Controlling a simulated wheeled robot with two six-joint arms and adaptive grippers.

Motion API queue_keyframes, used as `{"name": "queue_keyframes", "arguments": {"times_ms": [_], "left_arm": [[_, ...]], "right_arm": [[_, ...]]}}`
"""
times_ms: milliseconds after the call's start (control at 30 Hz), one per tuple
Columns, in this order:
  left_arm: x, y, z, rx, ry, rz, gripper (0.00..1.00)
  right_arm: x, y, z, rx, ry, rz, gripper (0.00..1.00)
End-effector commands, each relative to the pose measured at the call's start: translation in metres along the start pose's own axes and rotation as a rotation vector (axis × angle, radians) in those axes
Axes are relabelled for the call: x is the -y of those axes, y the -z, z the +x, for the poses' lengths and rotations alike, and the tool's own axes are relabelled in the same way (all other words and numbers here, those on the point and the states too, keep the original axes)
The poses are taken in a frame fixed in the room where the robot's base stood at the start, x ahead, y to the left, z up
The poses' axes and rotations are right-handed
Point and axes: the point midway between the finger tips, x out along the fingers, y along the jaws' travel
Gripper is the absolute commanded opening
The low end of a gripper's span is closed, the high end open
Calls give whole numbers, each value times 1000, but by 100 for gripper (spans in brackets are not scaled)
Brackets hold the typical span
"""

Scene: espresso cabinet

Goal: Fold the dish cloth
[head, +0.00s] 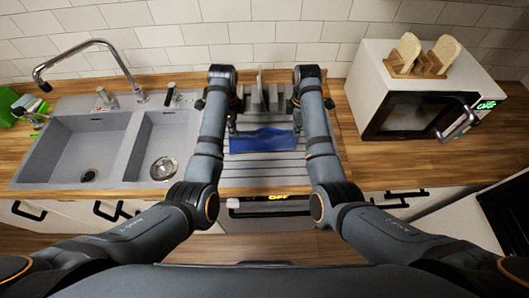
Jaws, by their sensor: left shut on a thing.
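The blue dish cloth (264,142) lies across the ribbed drainboard between my two arms, its top edge slightly raised and uneven. My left gripper (234,124) is at the cloth's left end and shut on it. My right gripper (297,122) is at the cloth's upper right corner. Its fingers are small and partly hidden by the arm, so I cannot tell whether they are open or shut.
A grey dish rack (262,98) stands behind the cloth. The double sink (85,150) with its tap is at the left. A white microwave (415,90) stands at the right, with a toast rack holding bread (408,52) on top.

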Motion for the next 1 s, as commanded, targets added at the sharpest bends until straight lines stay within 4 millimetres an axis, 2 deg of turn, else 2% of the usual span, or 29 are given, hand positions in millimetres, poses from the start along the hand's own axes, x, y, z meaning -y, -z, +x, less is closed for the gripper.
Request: {"name": "queue_keyframes", "arguments": {"times_ms": [100,200,867,1000], "left_arm": [[0,1,-17,-1,0,1,0],[0,1,-23,-1,-1,1,0],[0,0,-23,0,-1,1,0],[11,0,-19,2,12,1,0]], "right_arm": [[0,0,-17,0,-1,-1,0],[0,0,-23,0,-1,-1,0],[0,0,-23,0,0,-1,0],[-11,0,-19,2,-13,-1,0]]}}
